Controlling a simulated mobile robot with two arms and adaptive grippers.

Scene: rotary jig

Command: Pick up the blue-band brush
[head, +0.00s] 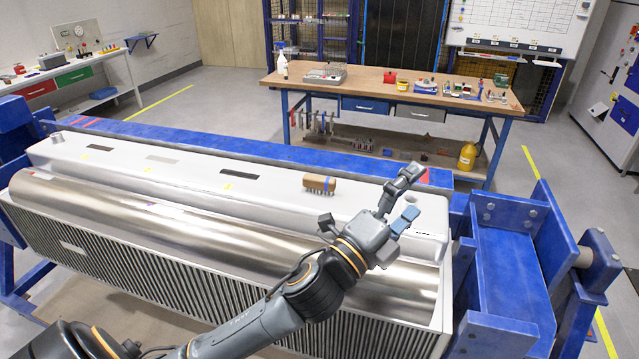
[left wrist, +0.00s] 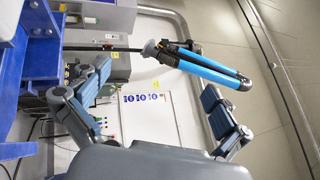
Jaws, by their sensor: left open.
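The blue-band brush (head: 319,183) has a brown wooden back, a blue band near its right end and dark bristles facing down. It rests on the pale top of the jig's long housing (head: 265,190), right of the middle. My left gripper (head: 409,196) is to the right of the brush in the head view, apart from it, with its fingers spread and nothing between them. In the left wrist view the two fingers (left wrist: 158,88) also stand wide apart, and the brush is not in that view. My right gripper is in neither view.
A polished metal roller (head: 190,220) runs along the housing's front. Blue steel frame parts (head: 510,290) stand at the right end. A wooden workbench (head: 380,85) with small items is behind. In the left wrist view, blue tubes (left wrist: 208,70) and a white panel (left wrist: 150,120) appear beyond the fingers.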

